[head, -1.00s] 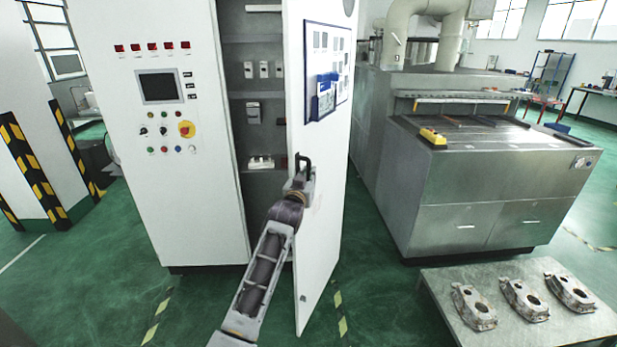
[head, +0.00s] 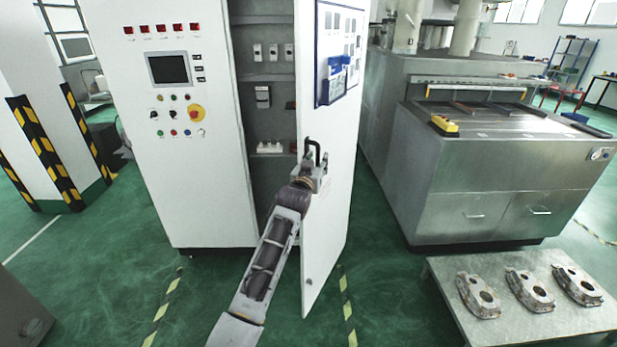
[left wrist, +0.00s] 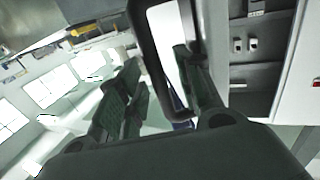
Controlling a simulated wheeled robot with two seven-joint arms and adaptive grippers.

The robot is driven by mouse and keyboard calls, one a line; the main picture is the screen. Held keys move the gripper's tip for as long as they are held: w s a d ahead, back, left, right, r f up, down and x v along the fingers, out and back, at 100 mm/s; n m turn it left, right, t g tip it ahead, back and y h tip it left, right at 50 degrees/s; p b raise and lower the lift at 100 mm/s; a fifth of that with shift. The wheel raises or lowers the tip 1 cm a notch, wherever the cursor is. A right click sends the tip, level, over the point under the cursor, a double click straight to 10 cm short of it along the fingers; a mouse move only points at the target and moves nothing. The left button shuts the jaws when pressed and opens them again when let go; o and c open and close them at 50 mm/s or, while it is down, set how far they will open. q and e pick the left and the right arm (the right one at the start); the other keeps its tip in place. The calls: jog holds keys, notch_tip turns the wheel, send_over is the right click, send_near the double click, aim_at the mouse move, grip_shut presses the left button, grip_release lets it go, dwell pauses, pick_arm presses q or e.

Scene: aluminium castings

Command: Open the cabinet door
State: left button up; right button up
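The cabinet (head: 205,215) is a tall white control cabinet at centre left in the head view. Its white door (head: 330,235) stands partly open, showing the grey interior. A black loop-shaped handle (head: 317,148) sits on the door's outer face near its free edge. My left gripper (head: 309,167) is at this handle; its fingertips are hard to make out in the head view. In the left wrist view the black handle (left wrist: 152,60) passes between the spread fingers of my left gripper (left wrist: 160,75), with gaps visible beside it. My right gripper is out of view.
A large metal machine (head: 480,190) stands right of the door, with green floor between. A low table (head: 455,300) with several castings is at the lower right. A striped pillar (head: 45,150) stands at the left. Floor in front of the cabinet is clear.

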pick_arm(q)
jog(key=v, duration=1.1)
dwell(0.4)
jog(key=shift+s, duration=0.1)
